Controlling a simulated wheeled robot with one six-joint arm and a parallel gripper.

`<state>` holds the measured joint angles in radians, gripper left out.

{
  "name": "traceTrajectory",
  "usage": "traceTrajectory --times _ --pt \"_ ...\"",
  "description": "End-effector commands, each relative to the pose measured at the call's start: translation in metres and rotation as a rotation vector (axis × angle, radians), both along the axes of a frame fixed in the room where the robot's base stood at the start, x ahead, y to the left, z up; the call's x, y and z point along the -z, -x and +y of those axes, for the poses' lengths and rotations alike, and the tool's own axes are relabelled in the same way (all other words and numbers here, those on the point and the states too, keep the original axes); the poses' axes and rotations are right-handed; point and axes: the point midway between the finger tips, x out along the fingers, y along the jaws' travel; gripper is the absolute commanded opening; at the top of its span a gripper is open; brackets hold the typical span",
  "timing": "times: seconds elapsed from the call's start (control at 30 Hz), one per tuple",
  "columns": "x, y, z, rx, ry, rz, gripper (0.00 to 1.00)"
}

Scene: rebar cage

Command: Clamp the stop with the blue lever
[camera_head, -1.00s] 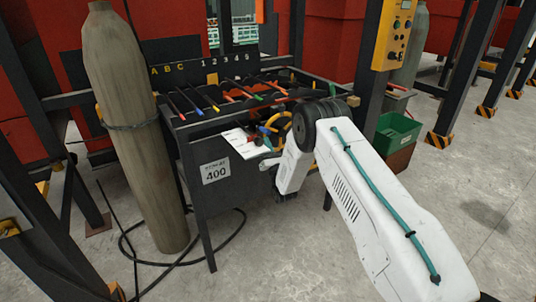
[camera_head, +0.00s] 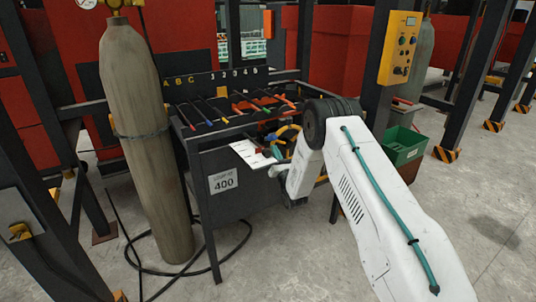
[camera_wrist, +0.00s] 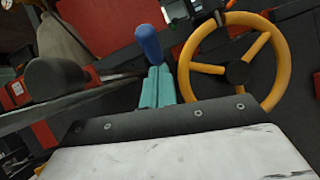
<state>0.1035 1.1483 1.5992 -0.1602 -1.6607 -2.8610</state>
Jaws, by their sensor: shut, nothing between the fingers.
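The blue lever (camera_wrist: 148,42) shows in the wrist view as a rounded blue grip pointing up, just beyond my fingertips; its lower part is hidden. My gripper (camera_wrist: 158,76) has teal fingers, closed together with nothing between them. I cannot tell whether they touch the lever. In the head view my gripper is mostly hidden at my arm's end, by the right front of the black bench (camera_head: 190,146). The stop cannot be made out clearly.
A yellow handwheel (camera_wrist: 277,62) stands close right of my fingers. A dark rounded knob (camera_wrist: 55,80) is at the left. In the head view, a white sheet (camera_head: 252,153) lies at the bench front, a gas cylinder (camera_head: 145,140) stands left, and a green bin (camera_head: 403,145) stands right.

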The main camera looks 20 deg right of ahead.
Motion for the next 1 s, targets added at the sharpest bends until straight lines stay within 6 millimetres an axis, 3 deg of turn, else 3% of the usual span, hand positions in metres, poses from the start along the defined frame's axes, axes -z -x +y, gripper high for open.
traceTrajectory --times 0.27,0.5,0.8,1.0 --pt "0.004 0.001 0.002 -0.002 0.000 0.001 0.00" --pt "0.041 0.015 0.007 -0.004 0.000 0.004 0.00" --pt "0.056 0.081 -0.005 0.002 -0.001 0.003 0.00" --pt "0.062 0.104 -0.007 0.003 0.000 0.001 0.00"
